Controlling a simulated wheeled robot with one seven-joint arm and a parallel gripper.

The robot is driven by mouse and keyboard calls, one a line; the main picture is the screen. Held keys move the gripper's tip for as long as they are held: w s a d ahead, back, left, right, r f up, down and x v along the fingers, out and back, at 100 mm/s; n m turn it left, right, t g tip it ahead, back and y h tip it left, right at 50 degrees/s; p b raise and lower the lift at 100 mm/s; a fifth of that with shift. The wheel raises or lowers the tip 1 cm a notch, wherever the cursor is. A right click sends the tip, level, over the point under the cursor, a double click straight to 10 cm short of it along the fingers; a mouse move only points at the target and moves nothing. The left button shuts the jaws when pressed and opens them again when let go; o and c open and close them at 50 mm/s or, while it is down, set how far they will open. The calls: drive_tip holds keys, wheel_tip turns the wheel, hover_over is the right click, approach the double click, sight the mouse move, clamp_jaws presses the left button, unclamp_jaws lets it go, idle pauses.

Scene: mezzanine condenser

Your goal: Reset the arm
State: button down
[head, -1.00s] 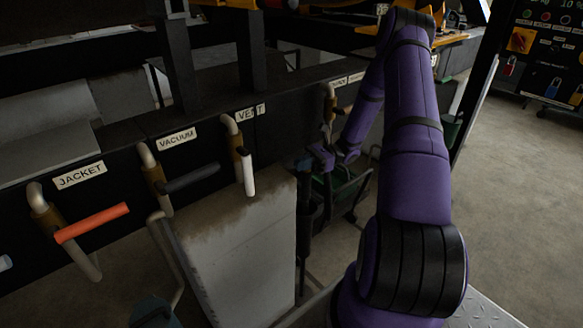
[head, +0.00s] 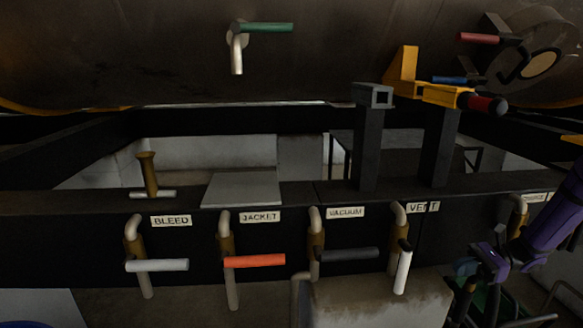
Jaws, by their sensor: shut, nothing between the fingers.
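My purple arm (head: 549,222) enters at the right edge of the head view. My gripper (head: 464,298) hangs at the lower right, dark and pointing down, shut and empty. It is to the right of the white vent handle (head: 403,268) in the picture and appears apart from it. The fingertips are small and dark against the background.
A dark rail carries labelled valves: bleed with a white handle (head: 157,265), jacket with an orange handle (head: 254,261), vacuum with a black handle (head: 348,255). A stained pale block (head: 375,304) stands below. A large brown vessel (head: 130,50) hangs above.

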drive_tip(key=s+a+r+n+g+h, duration=0.1)
drive_tip(key=s+a+r+n+h, duration=0.25)
drive_tip(key=r, duration=0.25)
drive_tip(key=s+a+r+n+g+h, duration=0.1)
drive_tip(key=s+a+r+n+h, duration=0.1)
drive_tip(key=a+r+n+h, duration=0.3)
drive_tip(key=s+a+r+n+h, duration=0.1)
drive_tip(key=s+a+r+h, duration=0.15)
drive_tip(key=r, duration=0.55)
drive_tip(key=s+a+r+n+t+h, duration=0.2)
drive_tip(key=s+r+n+t, duration=0.1)
drive_tip(key=s, duration=0.5)
drive_tip(key=s+a+r+n+t+h, duration=0.3)
drive_tip(key=s+r+n+t, duration=0.1)
drive_tip(key=s+r, duration=0.3)
drive_tip(key=shift+s+n, duration=0.35)
drive_tip(key=shift+s, duration=0.05)
drive_tip(key=shift+d, duration=0.15)
